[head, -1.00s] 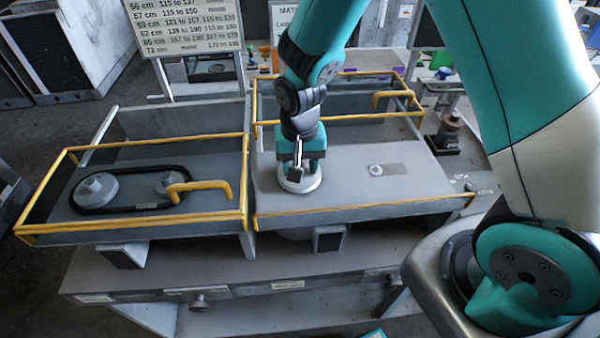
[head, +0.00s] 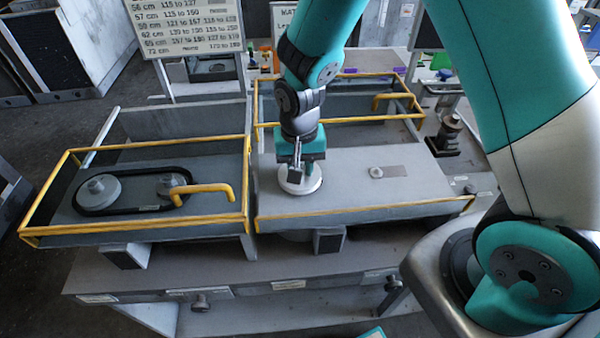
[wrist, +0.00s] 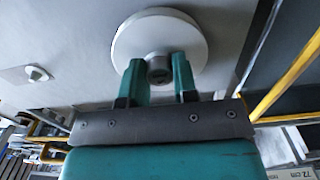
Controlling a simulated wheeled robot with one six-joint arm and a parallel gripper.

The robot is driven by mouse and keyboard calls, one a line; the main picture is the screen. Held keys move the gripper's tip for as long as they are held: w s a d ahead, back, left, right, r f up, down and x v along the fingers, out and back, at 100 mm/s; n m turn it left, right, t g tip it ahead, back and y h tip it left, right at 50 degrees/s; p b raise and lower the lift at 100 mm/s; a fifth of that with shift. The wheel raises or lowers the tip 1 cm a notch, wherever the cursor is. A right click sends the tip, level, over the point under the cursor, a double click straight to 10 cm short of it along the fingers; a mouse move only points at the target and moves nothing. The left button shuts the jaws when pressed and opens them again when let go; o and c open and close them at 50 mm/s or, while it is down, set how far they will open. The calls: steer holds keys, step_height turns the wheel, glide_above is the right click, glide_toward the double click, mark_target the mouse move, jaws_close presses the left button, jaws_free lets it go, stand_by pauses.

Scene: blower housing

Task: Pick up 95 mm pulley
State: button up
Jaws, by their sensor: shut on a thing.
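A pale round pulley (head: 300,181) with a central hub is at the right-hand grey panel, under my gripper (head: 300,172). In the wrist view the pulley (wrist: 185,38) shows as a light disc, its grey hub between the two teal fingers of my gripper (wrist: 160,72). The fingers are shut on the hub. In the head view the fingers hide part of the disc. I cannot tell whether the pulley rests on the panel or is slightly above it. No size marking is readable on it.
A left housing (head: 150,228) with a yellow rail holds another pulley (head: 98,187) and a belt loop (head: 85,208). A small round fitting (head: 376,172) sits on the right panel. Yellow rails (head: 365,209) edge the right housing. A dark-based part (head: 446,138) stands further right.

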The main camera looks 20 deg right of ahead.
steer(key=shift+w+d+r+p, duration=0.1)
steer(key=shift+r+p, duration=0.35)
steer(key=shift+r, duration=0.4)
steer(key=shift+r, duration=0.1)
step_height(320, 180, up, 5)
steer(key=p, duration=0.4)
steer(key=s+r+p, duration=0.1)
steer(key=s+r, duration=0.1)
steer(key=s, duration=0.7)
stand_by(0.4)
